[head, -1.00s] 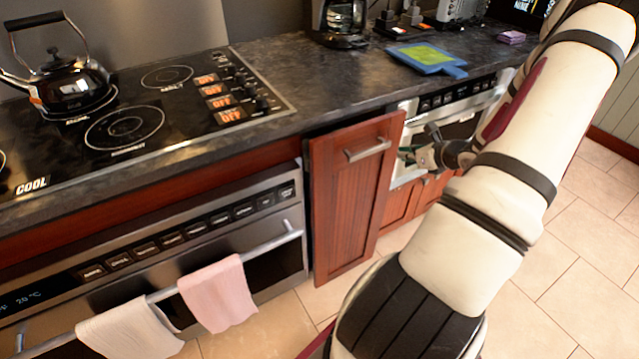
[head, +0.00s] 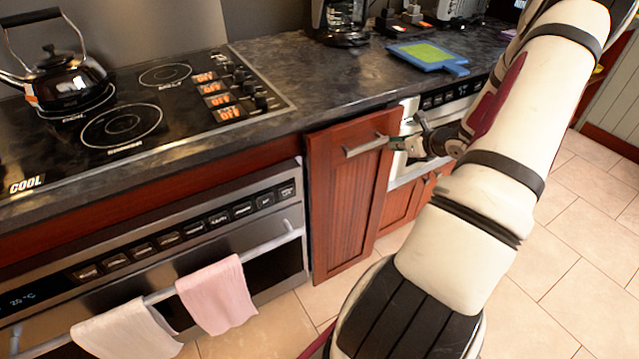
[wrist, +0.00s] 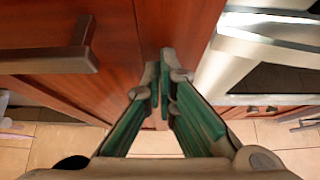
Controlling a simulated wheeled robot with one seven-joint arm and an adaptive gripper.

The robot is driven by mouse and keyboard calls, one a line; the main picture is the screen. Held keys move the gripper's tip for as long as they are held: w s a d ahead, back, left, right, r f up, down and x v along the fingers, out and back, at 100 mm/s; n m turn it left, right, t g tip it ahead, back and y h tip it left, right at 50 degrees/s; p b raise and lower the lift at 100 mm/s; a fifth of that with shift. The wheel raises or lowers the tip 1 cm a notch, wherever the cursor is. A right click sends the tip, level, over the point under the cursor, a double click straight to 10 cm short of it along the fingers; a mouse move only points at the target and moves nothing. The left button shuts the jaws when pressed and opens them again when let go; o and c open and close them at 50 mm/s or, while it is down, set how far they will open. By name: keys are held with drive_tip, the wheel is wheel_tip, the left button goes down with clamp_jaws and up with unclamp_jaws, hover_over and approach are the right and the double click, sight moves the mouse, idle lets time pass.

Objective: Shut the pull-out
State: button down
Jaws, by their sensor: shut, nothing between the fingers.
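The pull-out has a tall, narrow red-brown wooden front (head: 345,205) between the oven and the drawer appliance, under the counter. Its front stands a little proud of its neighbours, so it appears partly open. Its metal bar handle (head: 366,146) is near the top. In the wrist view, the front (wrist: 120,25) fills the upper left, with the handle (wrist: 60,60) at left. My gripper (head: 398,144) is at the front's upper right edge, right of the handle. In the wrist view its green-padded fingers (wrist: 160,68) are together and empty, close to that edge; contact is unclear.
The oven (head: 190,255) with hanging pink (head: 217,295) and white towels is at left. The steel drawer appliance (head: 408,172) is right of the pull-out, partly behind my arm. The counter (head: 330,80) overhangs above. Tiled floor (head: 560,290) is clear at right.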

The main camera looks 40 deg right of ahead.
sight(389, 135)
drive_tip(key=shift+w+d+b, duration=0.2)
drive_tip(key=shift+w, duration=0.65)
drive_tip(key=shift+w+d+b, duration=0.15)
drive_tip(key=shift+w+b, duration=0.05)
drive_tip(key=shift+w, duration=0.65)
drive_tip(key=shift+w+d+b, duration=0.2)
drive_tip(key=shift+w, duration=0.65)
drive_tip(key=shift+s, duration=0.15)
drive_tip(key=s+a, duration=0.2)
drive_tip(key=s, duration=0.7)
drive_tip(key=shift+s+a, duration=0.15)
drive_tip(key=shift+s, duration=0.15)
